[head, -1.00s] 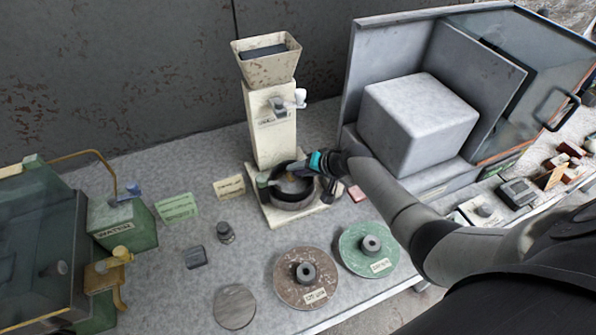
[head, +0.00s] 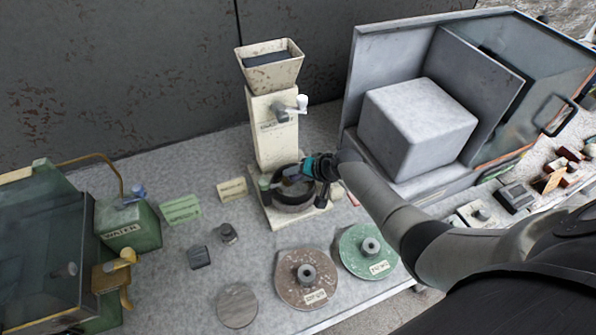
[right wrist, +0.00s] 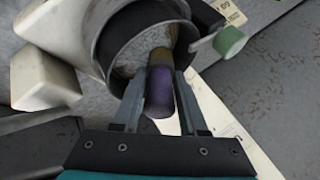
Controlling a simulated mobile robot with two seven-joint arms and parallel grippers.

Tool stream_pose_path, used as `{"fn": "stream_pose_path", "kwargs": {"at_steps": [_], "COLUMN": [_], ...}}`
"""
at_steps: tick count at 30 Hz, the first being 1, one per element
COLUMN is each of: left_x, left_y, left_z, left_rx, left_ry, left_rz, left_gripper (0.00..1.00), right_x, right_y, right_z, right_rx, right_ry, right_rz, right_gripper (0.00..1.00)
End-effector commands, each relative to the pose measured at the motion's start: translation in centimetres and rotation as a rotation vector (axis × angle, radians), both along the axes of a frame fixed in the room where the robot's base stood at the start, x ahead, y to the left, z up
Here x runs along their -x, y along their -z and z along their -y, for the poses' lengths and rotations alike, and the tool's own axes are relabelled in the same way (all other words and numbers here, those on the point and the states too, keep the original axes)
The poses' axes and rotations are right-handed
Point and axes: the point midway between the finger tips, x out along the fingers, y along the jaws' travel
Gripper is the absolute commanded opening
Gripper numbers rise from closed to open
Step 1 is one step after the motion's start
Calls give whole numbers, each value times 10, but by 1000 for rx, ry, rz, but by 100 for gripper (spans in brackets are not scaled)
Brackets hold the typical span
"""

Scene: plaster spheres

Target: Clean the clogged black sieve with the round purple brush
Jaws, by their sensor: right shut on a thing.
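The black sieve (head: 293,199) is a round dark pan at the foot of the cream hopper machine. In the right wrist view the sieve (right wrist: 104,40) shows pale, clogged material inside its rim. My right gripper (head: 308,170) reaches over the sieve from the right. In the right wrist view the right gripper (right wrist: 160,80) is shut on the round purple brush (right wrist: 158,95), whose tan end points into the sieve. I cannot tell whether the brush tip touches the mesh. My left gripper is not in view.
The cream hopper machine (head: 272,130) stands directly behind the sieve. A grey cabinet with a pale block (head: 415,125) is at the right. A brown disc (head: 290,285) and a green disc (head: 355,258) lie in front. A green water box (head: 128,224) is at the left.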

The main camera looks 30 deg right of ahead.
Motion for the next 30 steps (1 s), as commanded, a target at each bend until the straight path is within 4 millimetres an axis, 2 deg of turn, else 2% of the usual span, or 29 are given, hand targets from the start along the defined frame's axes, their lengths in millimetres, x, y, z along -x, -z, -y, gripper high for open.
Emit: {"fn": "stream_pose_path", "kwargs": {"at_steps": [23, 30], "left_x": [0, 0], "left_y": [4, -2], "left_z": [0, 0], "left_rx": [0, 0], "left_ry": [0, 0], "left_rz": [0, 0], "left_gripper": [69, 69], "right_x": [0, -1], "right_y": [4, 2], "right_z": [-1, -10], "right_rx": [1, 0], "right_ry": [0, -1], "right_rz": [0, 0], "right_gripper": [0, 0]}}
